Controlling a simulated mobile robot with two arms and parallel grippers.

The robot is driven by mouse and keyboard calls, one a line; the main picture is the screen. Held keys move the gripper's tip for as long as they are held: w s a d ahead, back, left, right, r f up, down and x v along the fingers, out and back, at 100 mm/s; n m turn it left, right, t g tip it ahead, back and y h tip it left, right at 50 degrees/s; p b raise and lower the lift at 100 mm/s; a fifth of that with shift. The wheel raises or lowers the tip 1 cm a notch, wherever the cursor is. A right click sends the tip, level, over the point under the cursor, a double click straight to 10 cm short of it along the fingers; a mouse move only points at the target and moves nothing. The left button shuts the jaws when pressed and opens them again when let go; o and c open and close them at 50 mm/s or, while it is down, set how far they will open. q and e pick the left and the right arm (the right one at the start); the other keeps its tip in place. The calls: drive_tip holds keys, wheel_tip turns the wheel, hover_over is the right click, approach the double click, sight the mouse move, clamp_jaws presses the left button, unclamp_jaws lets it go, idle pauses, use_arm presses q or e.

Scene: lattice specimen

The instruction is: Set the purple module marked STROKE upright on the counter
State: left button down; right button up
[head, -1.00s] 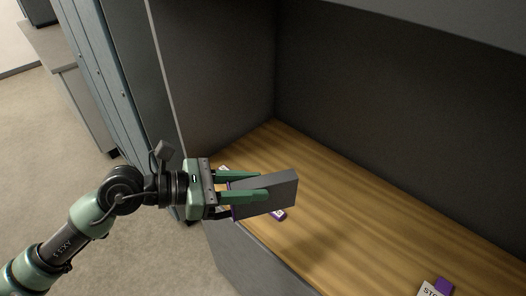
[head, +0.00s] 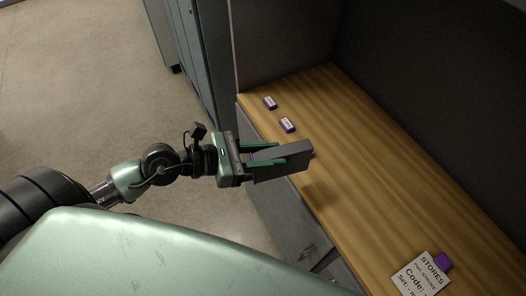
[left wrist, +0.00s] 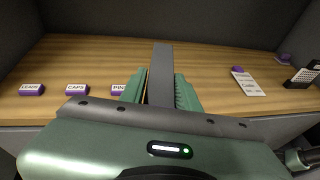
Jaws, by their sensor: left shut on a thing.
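My left gripper (head: 279,156) is shut on a grey slab (head: 296,161), held tilted above the counter's (head: 365,190) front part. A little purple shows by the slab's end near the palm. In the left wrist view the slab (left wrist: 162,72) stands up between the green fingers (left wrist: 160,92). I see no STROKE marking on it; its far faces are hidden. My right gripper is not in view.
Small purple blocks marked LEADS (left wrist: 32,89), CAPS (left wrist: 77,90) and PINS (left wrist: 119,89) line the counter. A card headed STORES (head: 421,275) lies by a purple block (head: 443,262). The counter's middle is clear.

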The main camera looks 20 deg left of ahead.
use_arm(q)
drive_tip(key=shift+w+a+f+b+x, duration=0.35)
drive_tip(key=shift+a+b+x, duration=0.25)
drive_tip(key=shift+x, duration=2.5)
drive_tip(key=shift+w+a+f+b+x, duration=0.4)
drive_tip(key=shift+b+x, duration=0.3)
drive_tip(key=shift+x, duration=2.4)
drive_tip(key=shift+w+a+f+b+x, duration=0.4)
drive_tip(key=shift+b+x, duration=0.25)
drive_tip(key=shift+x, duration=2.45)
drive_tip(key=shift+s+f, duration=0.1)
drive_tip(key=shift+f, duration=0.2)
drive_tip(key=c, duration=0.9)
unclamp_jaws()
drive_tip(key=shift+c, duration=0.2)
drive_tip(key=o, duration=0.9)
drive_tip(key=shift+o, duration=0.2)
